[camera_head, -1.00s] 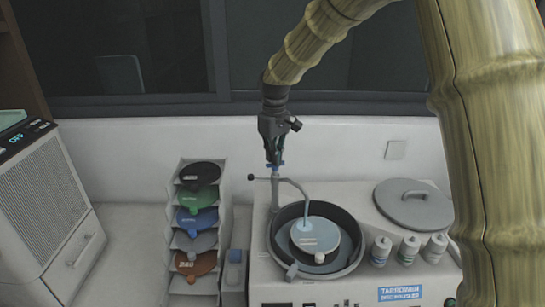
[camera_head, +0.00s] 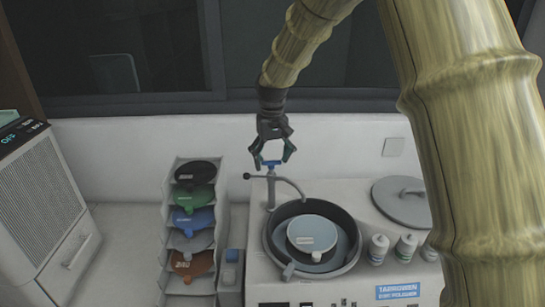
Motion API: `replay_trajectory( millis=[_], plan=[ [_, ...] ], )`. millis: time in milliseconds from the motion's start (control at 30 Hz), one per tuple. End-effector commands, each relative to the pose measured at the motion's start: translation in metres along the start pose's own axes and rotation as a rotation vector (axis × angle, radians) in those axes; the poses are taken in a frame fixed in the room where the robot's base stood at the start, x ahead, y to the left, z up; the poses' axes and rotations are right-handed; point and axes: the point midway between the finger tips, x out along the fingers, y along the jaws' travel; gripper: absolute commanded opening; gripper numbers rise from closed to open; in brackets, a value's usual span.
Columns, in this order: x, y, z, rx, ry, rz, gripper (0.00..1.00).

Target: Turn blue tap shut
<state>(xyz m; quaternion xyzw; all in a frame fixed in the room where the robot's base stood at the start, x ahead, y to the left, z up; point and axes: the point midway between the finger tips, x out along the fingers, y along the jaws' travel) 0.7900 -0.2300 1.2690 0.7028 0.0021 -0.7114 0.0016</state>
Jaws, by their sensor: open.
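The blue tap (camera_head: 271,164) is a small blue handle on top of a thin grey post at the back left of the polisher. The post carries a curved grey spout (camera_head: 290,184) that reaches over the round bowl (camera_head: 271,248). No water stream shows below the spout. My gripper (camera_head: 272,158) points down right above the tap, with its fingers spread on either side of the handle. It holds nothing. Whether a fingertip touches the handle I cannot tell.
A thin side rod with a dark knob (camera_head: 247,176) sticks out left from the post. A rack of coloured discs (camera_head: 193,220) stands left of the polisher. A grey lid (camera_head: 402,207) and several small bottles (camera_head: 378,249) are on the right. The wall is close behind.

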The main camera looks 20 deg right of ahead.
Motion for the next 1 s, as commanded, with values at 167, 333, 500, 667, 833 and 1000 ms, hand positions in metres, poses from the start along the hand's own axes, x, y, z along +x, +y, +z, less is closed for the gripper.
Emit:
replay_trajectory(
  millis=[167, 333, 500, 667, 833, 1000],
  plan=[
    [-0.004, -0.001, -0.001, -0.001, 0.005, 0.0, 0.75],
    [-0.01, 0.001, -0.002, 0.0, 0.008, -0.001, 0.75],
    [-0.032, 0.001, -0.002, 0.0, 0.011, -0.001, 0.75],
    [-0.062, 0.001, -0.002, 0.0, 0.011, -0.001, 0.75],
    [-0.092, 0.001, -0.001, 0.0, 0.009, -0.001, 0.75],
    [-0.112, 0.001, 0.0, 0.0, 0.006, -0.001, 0.75]
  ],
)
